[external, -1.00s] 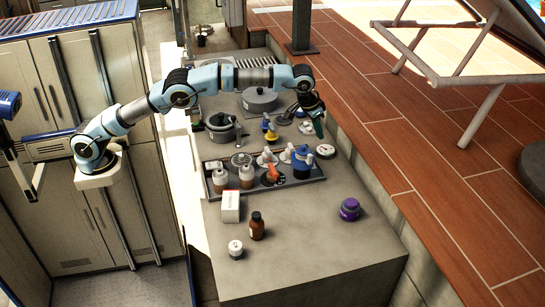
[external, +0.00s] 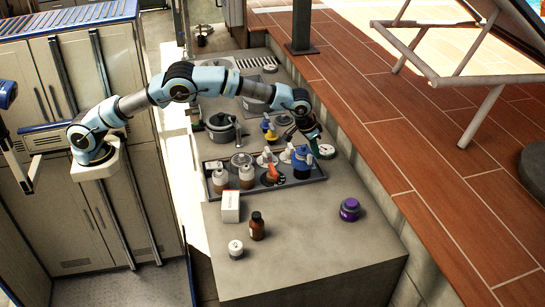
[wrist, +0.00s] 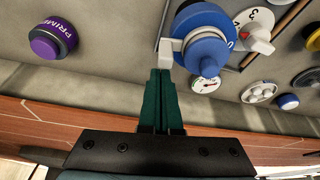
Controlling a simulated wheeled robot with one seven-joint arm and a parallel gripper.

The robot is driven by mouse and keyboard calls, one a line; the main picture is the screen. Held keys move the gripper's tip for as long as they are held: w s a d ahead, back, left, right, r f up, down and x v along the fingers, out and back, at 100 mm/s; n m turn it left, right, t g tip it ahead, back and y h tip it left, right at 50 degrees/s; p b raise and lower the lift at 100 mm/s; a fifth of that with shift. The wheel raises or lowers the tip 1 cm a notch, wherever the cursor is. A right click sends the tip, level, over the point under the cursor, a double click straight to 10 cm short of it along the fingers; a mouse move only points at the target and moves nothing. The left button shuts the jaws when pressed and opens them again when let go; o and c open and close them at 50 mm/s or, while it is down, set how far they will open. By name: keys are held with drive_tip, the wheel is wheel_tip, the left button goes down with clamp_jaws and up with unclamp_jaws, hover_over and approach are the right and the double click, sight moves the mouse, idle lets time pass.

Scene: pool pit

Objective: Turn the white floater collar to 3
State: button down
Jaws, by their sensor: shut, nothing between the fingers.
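A round blue device (wrist: 205,52) with a small white tab (wrist: 166,52) on its left fills the upper middle of the wrist view. A digit that looks like 0 is at its right edge. Beside it is a round white part (wrist: 255,27) marked 3 and 4. I cannot tell for certain which is the floater collar. In the external view the blue device (external: 302,163) stands at the tray's right end. My gripper (wrist: 166,74) is shut and empty, its green fingertips close to the white tab; contact is unclear. It also shows in the external view (external: 318,150).
A dial gauge (external: 326,151) lies right of the tray (external: 318,180). A purple jar (external: 350,209), brown bottle (external: 257,226), white box (external: 230,207) and white-capped jar (external: 235,249) stand nearer. The front right counter is mostly clear.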

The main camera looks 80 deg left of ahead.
drive_tip(key=shift+s, duration=0.3)
